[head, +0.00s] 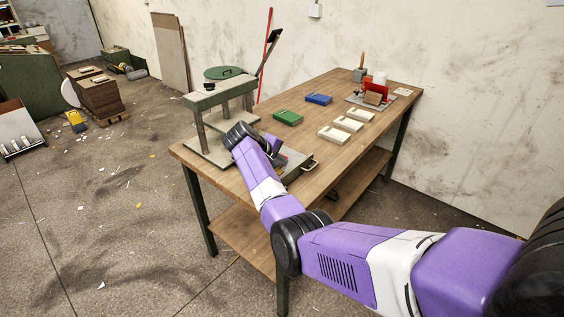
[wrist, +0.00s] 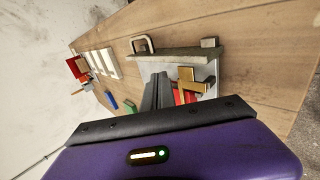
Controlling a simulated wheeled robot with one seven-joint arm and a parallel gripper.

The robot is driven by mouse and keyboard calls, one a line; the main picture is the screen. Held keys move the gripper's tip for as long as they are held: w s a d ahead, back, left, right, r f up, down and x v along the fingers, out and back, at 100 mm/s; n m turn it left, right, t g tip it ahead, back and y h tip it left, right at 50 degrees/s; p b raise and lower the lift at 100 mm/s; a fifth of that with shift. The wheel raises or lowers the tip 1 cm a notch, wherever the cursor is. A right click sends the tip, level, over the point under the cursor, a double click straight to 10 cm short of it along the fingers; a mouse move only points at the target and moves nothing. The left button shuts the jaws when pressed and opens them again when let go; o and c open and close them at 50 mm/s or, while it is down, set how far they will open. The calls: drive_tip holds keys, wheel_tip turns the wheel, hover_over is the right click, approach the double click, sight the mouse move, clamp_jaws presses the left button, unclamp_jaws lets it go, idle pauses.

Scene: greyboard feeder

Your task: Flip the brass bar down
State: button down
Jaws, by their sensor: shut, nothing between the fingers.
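The brass bar (wrist: 197,83) shows in the wrist view as a gold-coloured piece, just right of my gripper (wrist: 159,80). My gripper's dark fingers are shut together with nothing between them. They point into the feeder, over its pale inside, apart from the bar as far as I can tell. A red part (wrist: 184,97) lies beside the bar, partly hidden by it. The feeder's grey-green wall (wrist: 178,54) carries a handle (wrist: 142,44). In the head view my arm hides most of the feeder (head: 296,166), and I cannot make out the bar there.
The feeder stands on a wooden table (head: 345,95). A grey-green press-like stand (head: 213,95) is at the left. A green box (head: 288,118), a blue box (head: 319,99) and white trays (head: 333,134) lie farther back. A red item (head: 378,79) stands at the far end.

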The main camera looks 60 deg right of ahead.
wheel_tip(320, 180, up, 12)
drive_tip(key=shift+r+b, duration=0.25)
drive_tip(key=shift+b, duration=0.05)
idle(0.7)
